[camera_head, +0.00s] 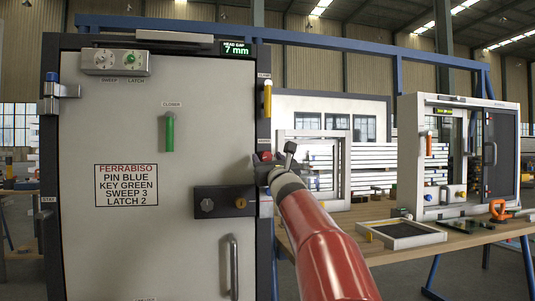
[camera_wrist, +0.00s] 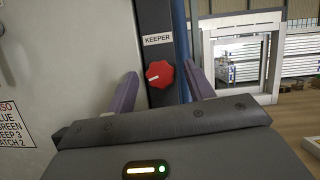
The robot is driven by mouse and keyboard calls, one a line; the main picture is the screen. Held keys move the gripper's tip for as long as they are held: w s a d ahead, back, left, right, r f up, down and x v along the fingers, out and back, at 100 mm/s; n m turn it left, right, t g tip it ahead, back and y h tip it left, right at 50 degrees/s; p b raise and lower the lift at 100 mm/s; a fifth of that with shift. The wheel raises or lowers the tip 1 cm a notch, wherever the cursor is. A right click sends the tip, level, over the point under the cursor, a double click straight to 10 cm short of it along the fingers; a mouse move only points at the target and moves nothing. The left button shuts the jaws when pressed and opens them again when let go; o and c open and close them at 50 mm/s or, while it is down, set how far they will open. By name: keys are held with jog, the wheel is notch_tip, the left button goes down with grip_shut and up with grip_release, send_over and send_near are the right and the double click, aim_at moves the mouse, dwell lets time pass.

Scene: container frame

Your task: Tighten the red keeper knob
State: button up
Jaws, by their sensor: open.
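The red keeper knob (camera_wrist: 159,74) sits on the dark door frame post under a white KEEPER label (camera_wrist: 158,40). A pale pointer line shows on its face, pointing left and slightly down. In the wrist view my gripper (camera_wrist: 163,82) is open, with one purple finger on each side of the knob and a visible gap on both sides. Whether the fingers reach around the knob in depth, I cannot tell. In the head view the knob (camera_head: 265,156) is partly hidden beside my gripper (camera_head: 283,160), which is at the post's right side.
The grey door (camera_head: 150,230) fills the left, with a green closer handle (camera_head: 169,132), a dark lock plate (camera_head: 222,202) and a pull handle (camera_head: 232,266). A workbench (camera_head: 440,240) with a tray (camera_head: 405,234) and a small frame unit stands to the right.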

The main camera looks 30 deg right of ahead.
jog(key=shift+w+d+r, duration=0.1)
jog(key=shift+w+r, duration=0.05)
jog(key=shift+w, duration=0.25)
jog(key=c, duration=1)
